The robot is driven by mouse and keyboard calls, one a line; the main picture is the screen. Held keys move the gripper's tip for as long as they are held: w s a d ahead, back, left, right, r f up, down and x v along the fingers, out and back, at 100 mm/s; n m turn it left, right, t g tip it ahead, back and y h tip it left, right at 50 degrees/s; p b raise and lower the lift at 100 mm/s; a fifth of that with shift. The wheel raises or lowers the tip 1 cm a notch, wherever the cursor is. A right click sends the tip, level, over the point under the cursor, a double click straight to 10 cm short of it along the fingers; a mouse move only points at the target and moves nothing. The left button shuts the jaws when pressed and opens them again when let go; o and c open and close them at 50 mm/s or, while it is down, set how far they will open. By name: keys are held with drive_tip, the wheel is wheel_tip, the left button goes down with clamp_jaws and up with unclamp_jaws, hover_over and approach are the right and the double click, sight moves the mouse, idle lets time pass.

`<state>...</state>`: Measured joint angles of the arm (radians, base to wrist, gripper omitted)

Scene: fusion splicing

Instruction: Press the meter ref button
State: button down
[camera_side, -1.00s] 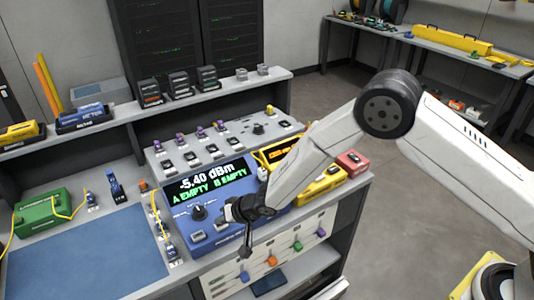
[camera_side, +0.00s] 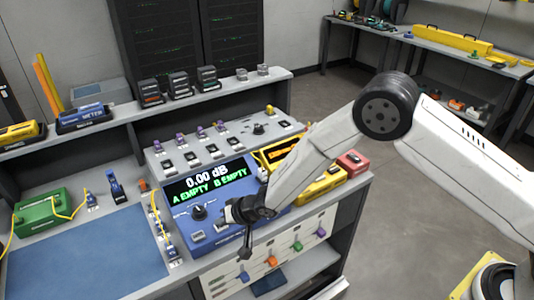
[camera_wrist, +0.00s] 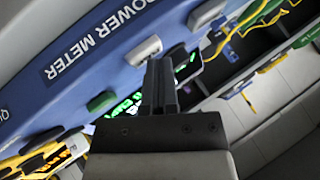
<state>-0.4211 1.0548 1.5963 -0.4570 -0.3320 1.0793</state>
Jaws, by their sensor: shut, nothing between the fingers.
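The blue power meter (camera_side: 205,222) sits on the bench, and its screen (camera_side: 207,182) reads "0.00 dB" with "A EMPTY B EMPTY" in green. A black knob (camera_side: 199,212) and a pale button (camera_side: 197,236) show on its face. My gripper (camera_side: 238,212) is over the right part of the meter face. In the wrist view my gripper (camera_wrist: 162,68) is shut and empty. A pale grey button (camera_wrist: 144,50) lies beside its tips and a dark green button (camera_wrist: 102,101) lies farther left. I cannot read a ref label or tell whether the tips touch a button.
A grey panel (camera_side: 190,143) with several switches and purple connectors stands behind the meter. Yellow cases (camera_side: 325,186) and a red box (camera_side: 352,163) stand to its right. A green box (camera_side: 42,215) with yellow fibre and a blue mat (camera_side: 100,255) lie to its left.

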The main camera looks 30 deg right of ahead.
sight(223, 227)
drive_tip(key=shift+r, duration=0.8)
drive_tip(key=shift+r, duration=0.1)
drive_tip(key=shift+r, duration=2.45)
